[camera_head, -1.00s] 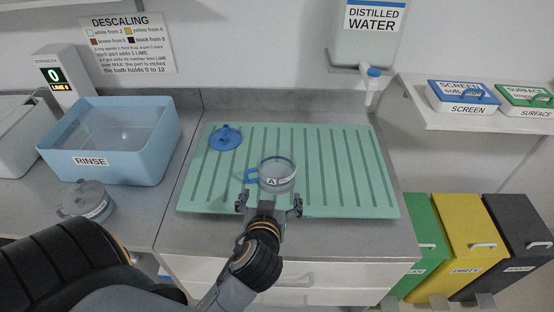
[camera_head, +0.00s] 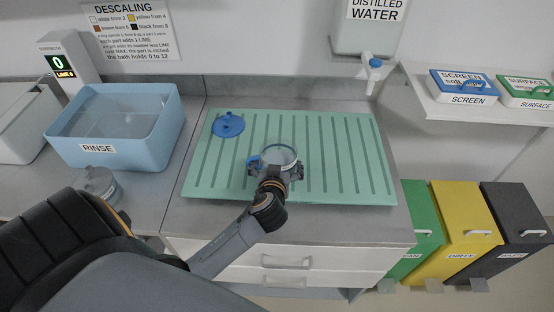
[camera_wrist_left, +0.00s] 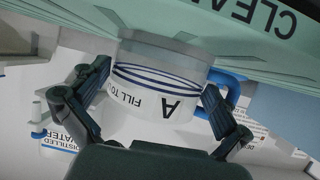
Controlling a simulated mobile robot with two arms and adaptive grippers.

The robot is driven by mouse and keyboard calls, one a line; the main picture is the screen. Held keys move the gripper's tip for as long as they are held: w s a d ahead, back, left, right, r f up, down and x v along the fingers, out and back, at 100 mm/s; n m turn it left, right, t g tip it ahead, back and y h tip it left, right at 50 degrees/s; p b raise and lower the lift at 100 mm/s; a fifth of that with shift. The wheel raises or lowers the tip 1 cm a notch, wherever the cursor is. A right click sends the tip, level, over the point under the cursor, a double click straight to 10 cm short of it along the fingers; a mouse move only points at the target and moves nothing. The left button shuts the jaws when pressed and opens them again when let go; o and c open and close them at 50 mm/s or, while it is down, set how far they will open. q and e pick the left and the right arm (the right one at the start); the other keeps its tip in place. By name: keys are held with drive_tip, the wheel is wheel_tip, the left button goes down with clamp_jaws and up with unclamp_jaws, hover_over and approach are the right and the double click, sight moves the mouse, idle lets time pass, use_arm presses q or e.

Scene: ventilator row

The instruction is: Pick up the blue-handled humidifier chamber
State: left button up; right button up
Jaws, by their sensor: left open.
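My left gripper (camera_head: 275,171) is open at the near side of the chamber. In the wrist view its two fingers (camera_wrist_left: 150,105) stand on either side of the chamber; I cannot tell whether they touch it. My right gripper is not in view.
A blue lid (camera_head: 228,124) lies on the mat's back left. A blue RINSE basin (camera_head: 115,150) and another clear chamber (camera_head: 98,184) are at the left. A DISTILLED WATER tank (camera_head: 368,30) with a tap hangs behind. Bins (camera_head: 465,225) stand at the right.

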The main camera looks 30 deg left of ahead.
use_arm(q)
drive_tip(key=x, duration=0.2)
drive_tip(key=shift+w+a+f, duration=0.1)
drive_tip(key=shift+w+a, duration=0.05)
drive_tip(key=shift+w, duration=0.1)
drive_tip(key=shift+s, duration=0.1)
drive_tip(key=shift+c, duration=0.6)
drive_tip(key=c, duration=1)
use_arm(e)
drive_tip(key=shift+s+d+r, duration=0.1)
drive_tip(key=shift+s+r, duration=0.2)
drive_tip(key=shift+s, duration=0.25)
use_arm(q)
drive_tip(key=shift+r, duration=0.95)
drive_tip(key=s+r, duration=0.1)
drive_tip(key=r, duration=0.1)
drive_tip(key=s+d+r+b, duration=0.1)
drive_tip(key=s+r, duration=0.2)
drive_tip(key=r, duration=0.2)
drive_tip(key=shift+s+d+b, duration=0.25)
drive_tip(key=shift+d+b, duration=0.05)
drive_tip(key=shift+d, duration=0.1)
drive_tip(key=a+v, duration=0.1)
drive_tip(key=v, duration=0.8)
drive_tip(key=shift+s+r+p, duration=0.35)
drive_tip(key=shift+s+p, duration=0.1)
drive_tip(key=shift+s, duration=0.15)
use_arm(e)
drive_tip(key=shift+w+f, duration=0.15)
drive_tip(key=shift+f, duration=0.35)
